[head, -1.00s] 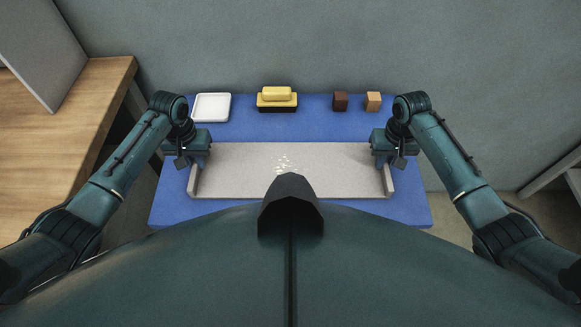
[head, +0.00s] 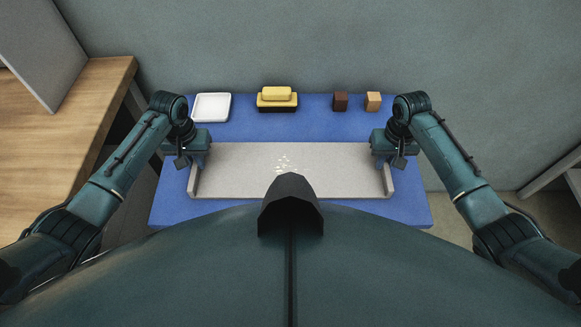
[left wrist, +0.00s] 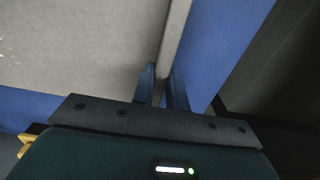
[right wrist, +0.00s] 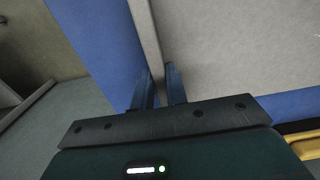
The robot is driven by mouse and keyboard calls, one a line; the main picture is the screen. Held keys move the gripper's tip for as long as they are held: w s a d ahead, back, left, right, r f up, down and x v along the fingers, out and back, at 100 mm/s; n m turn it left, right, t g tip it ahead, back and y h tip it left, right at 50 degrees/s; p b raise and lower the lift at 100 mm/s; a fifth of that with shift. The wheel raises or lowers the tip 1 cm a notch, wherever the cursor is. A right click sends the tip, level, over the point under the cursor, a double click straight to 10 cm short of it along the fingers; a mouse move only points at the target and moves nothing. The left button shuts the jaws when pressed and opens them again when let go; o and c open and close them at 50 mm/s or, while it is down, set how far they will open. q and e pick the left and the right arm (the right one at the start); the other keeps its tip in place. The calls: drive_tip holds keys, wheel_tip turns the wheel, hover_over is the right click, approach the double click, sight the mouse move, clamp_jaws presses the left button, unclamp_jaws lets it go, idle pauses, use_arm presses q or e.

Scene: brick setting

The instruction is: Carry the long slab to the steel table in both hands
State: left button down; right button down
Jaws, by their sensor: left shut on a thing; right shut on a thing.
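The long slab (head: 235,176) is pale grey with a raised lip at each short end and a few light specks near its middle. It lies level over a blue table; I cannot tell whether it touches the top. My left gripper (head: 197,160) is shut on the slab's left end lip, and the left wrist view shows its fingers (left wrist: 162,88) on either side of that lip. My right gripper (head: 386,160) is shut on the right end lip, which the right wrist view shows between its fingers (right wrist: 159,88). My own body hides part of the slab's near edge. No table that is clearly steel shows.
Along the back of the blue table (head: 237,128) stand a white tray (head: 211,107), a yellow block on a dark-based dish (head: 277,98), a dark brown block (head: 340,101) and a tan block (head: 373,101). A wooden table (head: 60,135) is at the left. A grey wall rises behind.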

use_arm(q)
drive_tip(key=shift+w+r, duration=0.2)
drive_tip(key=shift+r, duration=0.05)
use_arm(e)
drive_tip(key=shift+w+r, duration=0.2)
drive_tip(key=shift+r, duration=0.05)
